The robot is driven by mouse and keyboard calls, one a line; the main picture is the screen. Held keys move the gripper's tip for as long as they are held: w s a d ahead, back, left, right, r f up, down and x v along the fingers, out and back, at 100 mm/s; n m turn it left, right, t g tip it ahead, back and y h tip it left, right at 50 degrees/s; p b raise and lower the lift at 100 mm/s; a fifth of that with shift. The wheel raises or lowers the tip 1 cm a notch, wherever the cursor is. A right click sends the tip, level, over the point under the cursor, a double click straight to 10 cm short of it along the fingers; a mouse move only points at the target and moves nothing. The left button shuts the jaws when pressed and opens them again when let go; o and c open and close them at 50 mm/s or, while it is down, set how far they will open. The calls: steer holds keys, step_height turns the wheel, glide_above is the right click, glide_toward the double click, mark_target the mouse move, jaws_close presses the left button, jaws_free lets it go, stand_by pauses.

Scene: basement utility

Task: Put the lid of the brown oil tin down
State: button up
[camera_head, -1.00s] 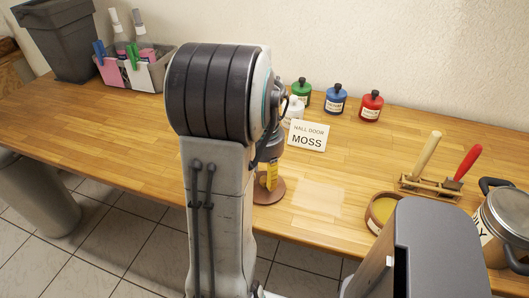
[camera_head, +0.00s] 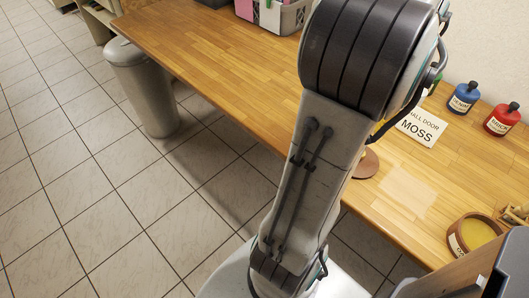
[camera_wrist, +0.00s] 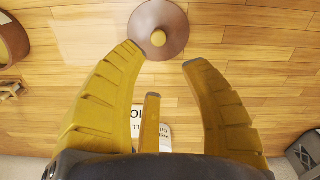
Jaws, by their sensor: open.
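A round brown lid with a tan knob (camera_wrist: 174,18) lies on the wooden table, knob up, just beyond my fingertips in the wrist view. In the head view part of the lid (camera_head: 367,163) shows beside my arm, near the table's front edge. My gripper (camera_wrist: 163,57) is open, its yellow fingers apart with nothing between them. The left fingertip overlaps the lid's rim in the picture; I cannot tell if it touches. An open round brown tin with yellow contents (camera_head: 457,247) stands at the right; its label is partly hidden. My arm hides the gripper in the head view.
Blue (camera_head: 462,98) and red (camera_head: 501,119) bottles stand at the back. A grey caddy (camera_head: 291,17) is at the far end. A grey bin (camera_head: 141,85) stands on the floor. The left tabletop (camera_head: 220,50) is clear.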

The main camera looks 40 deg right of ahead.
steer(key=w+a+n+t+h, duration=0.1)
steer(key=w+a+n, duration=0.5)
steer(key=w+a, duration=0.75)
steer(key=a+f+n+t+y, duration=0.1)
steer(key=a+n, duration=0.7)
steer(key=a, duration=1.1)
steer(key=shift+s+f+n+t, duration=0.4)
steer(key=shift+s+f+t, duration=0.05)
steer(key=shift+f+t, duration=0.45)
steer(key=shift+d+r, duration=0.1)
steer(key=shift+d, duration=0.05)
